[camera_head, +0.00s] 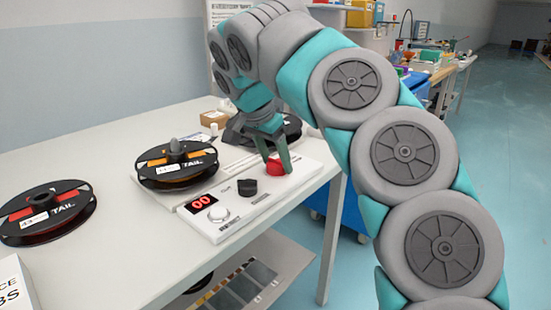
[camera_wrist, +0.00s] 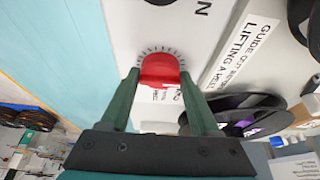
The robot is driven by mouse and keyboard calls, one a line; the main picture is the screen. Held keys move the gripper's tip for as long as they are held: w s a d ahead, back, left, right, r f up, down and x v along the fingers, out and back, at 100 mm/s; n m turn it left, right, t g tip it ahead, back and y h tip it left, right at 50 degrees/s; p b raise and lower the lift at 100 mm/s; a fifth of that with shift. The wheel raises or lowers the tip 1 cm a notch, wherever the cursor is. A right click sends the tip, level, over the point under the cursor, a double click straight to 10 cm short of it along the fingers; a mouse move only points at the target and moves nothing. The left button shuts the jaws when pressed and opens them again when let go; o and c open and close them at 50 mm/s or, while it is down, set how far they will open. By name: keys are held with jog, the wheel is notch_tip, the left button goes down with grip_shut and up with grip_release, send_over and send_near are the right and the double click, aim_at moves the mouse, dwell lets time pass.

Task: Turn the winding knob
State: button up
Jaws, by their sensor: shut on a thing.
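A red knob (camera_head: 282,165) stands at the right end of the white control panel (camera_head: 240,212) of the rewind station. My gripper (camera_head: 275,168) reaches down from above and is shut on it. In the wrist view the red knob (camera_wrist: 159,70) sits between my two green fingers (camera_wrist: 160,78), with a dial scale of ticks around its far side. A black knob (camera_head: 247,187) stands to its left on the panel, clear of my fingers. Left of that are a silver round button (camera_head: 218,213) and a display (camera_head: 202,204) reading 00 in red.
A black reel with orange filling (camera_head: 176,165) sits on the station. Another reel (camera_head: 290,128) is partly hidden behind my gripper. A loose reel (camera_head: 45,213) lies at the left of the white table (camera_head: 110,140). A small brown box (camera_head: 213,117) stands behind.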

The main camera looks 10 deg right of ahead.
jog(key=c, duration=0.4)
jog(key=b, duration=0.3)
jog(key=shift+d+f+n, duration=0.15)
jog(key=shift+f+n, duration=0.1)
jog(key=shift+n, duration=0.15)
jog(key=shift+r+n+t+b, duration=0.1)
jog(key=shift+n+t+b, duration=0.4)
jog(key=shift+b, duration=0.6)
jog(key=shift+s+r+n+y, duration=0.15)
jog(key=shift+n+y, duration=0.15)
jog(key=shift+n, duration=0.4)
jog(key=shift+w+r+n+y, duration=0.15)
jog(key=shift+n+y, duration=0.15)
jog(key=shift+n, duration=0.4)
jog(key=shift+s+f+n+t+y+p, duration=0.15)
jog(key=shift+n+y+p, duration=0.3)
jog(key=shift+n, duration=0.5)
jog(key=shift+w+r+n+t+y+p, duration=0.1)
jog(key=shift+n+t+y+p, duration=0.15)
jog(key=shift+n+p, duration=0.55)
jog(key=shift+n, duration=0.35)
jog(key=o, duration=1.3)
jog(key=shift+f, duration=0.1)
